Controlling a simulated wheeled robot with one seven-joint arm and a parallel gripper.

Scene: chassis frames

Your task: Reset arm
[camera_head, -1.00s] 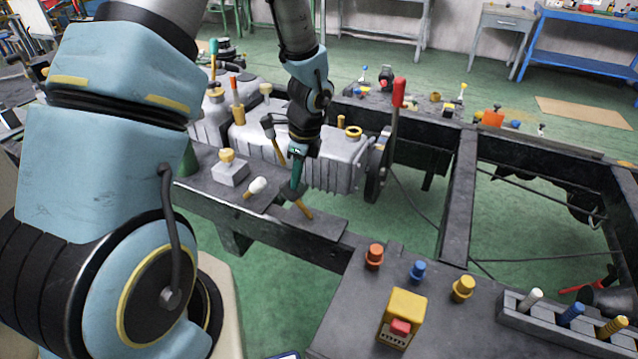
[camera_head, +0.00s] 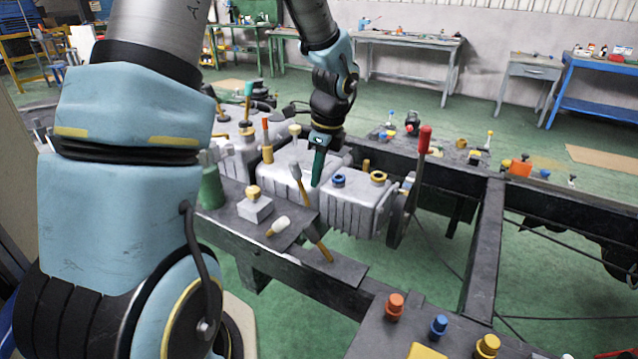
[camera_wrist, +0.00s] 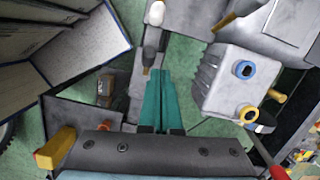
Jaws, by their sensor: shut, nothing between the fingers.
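My gripper (camera_head: 316,184) is shut and empty, with its teal fingers pointing down. In the head view it hangs in front of the grey ribbed engine block (camera_head: 352,208), above the black rail. In the wrist view the teal fingers (camera_wrist: 158,76) lie side by side with nothing between them. The block carries a blue ring cap (camera_head: 338,181) and a yellow ring cap (camera_head: 378,177). Both caps also show in the wrist view, to the right of the fingers. My blue and black arm reaches down from the top of the head view.
A red-handled lever (camera_head: 424,142) stands right of the engine block. Open floor shows between the chassis beams.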

